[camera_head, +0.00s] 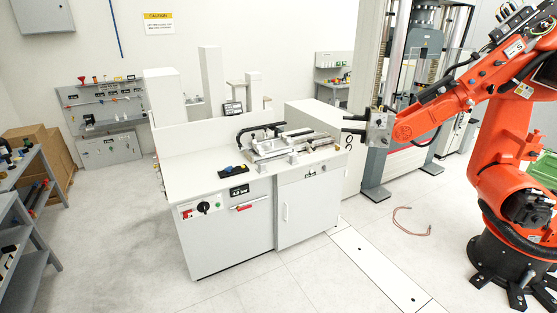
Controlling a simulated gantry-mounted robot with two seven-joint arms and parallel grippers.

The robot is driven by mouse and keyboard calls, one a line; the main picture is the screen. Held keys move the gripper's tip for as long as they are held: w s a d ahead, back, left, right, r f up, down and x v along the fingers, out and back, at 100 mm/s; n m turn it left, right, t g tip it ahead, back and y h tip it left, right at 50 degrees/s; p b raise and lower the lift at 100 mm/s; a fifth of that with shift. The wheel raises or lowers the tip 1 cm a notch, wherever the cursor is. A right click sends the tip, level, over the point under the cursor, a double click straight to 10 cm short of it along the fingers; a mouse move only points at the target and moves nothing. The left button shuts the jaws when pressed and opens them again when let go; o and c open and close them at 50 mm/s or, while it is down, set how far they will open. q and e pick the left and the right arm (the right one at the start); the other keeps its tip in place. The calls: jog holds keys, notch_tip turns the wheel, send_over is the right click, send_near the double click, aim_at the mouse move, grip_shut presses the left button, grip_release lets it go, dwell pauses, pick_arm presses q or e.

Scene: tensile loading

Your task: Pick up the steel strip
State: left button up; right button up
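No gripper of mine that I can make out is in view; neither of my arms comes in from the left or from a gantry. A metal fixture (285,148) with pale, flat, bar-like parts lies on the top of a white cabinet (215,175) in the middle. The steel strip cannot be told apart from these parts at this size. A small black piece with a blue spot (231,171) lies on the cabinet top, left of the fixture.
An orange floor-standing arm (440,110) at the right reaches over beside the cabinet, its dark two-fingered tool (354,124) apparently empty. A testing frame (425,65) stands behind it. Grey shelves (35,200) stand at the left. A reddish cable (402,226) lies on the floor.

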pick_arm(q)
jog(key=shift+o, duration=0.3)
jog(key=o, duration=0.3)
dwell(0.4)
